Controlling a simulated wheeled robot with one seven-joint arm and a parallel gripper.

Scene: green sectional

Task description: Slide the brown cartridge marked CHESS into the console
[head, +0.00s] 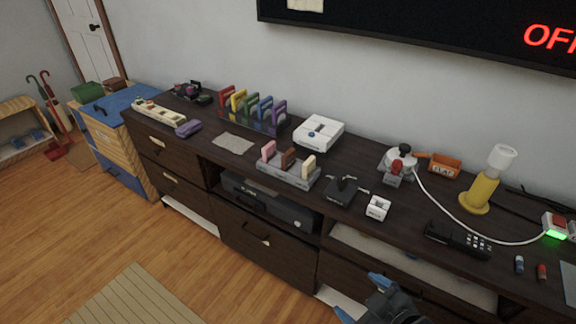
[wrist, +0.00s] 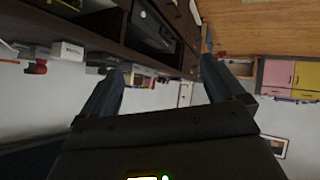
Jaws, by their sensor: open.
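A brown cartridge (head: 289,158) stands upright in a grey rack (head: 273,172) on the dark sideboard, between a pink cartridge (head: 268,150) and a cream one (head: 308,167). Its label is too small to read. A white box-shaped device (head: 318,132), which looks like the console, sits behind the rack against the wall. My gripper (head: 360,297) is at the bottom of the head view, in front of the sideboard and well apart from the cartridges. Its blue-tipped fingers are spread and empty. The wrist view also shows the open fingers (wrist: 162,75).
Several coloured upright pieces (head: 252,107) stand left of the console. A black joystick (head: 343,190) and small white box (head: 377,207) sit right of the rack. A black phone (head: 457,240), yellow lamp (head: 480,190) and white cable are further right.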

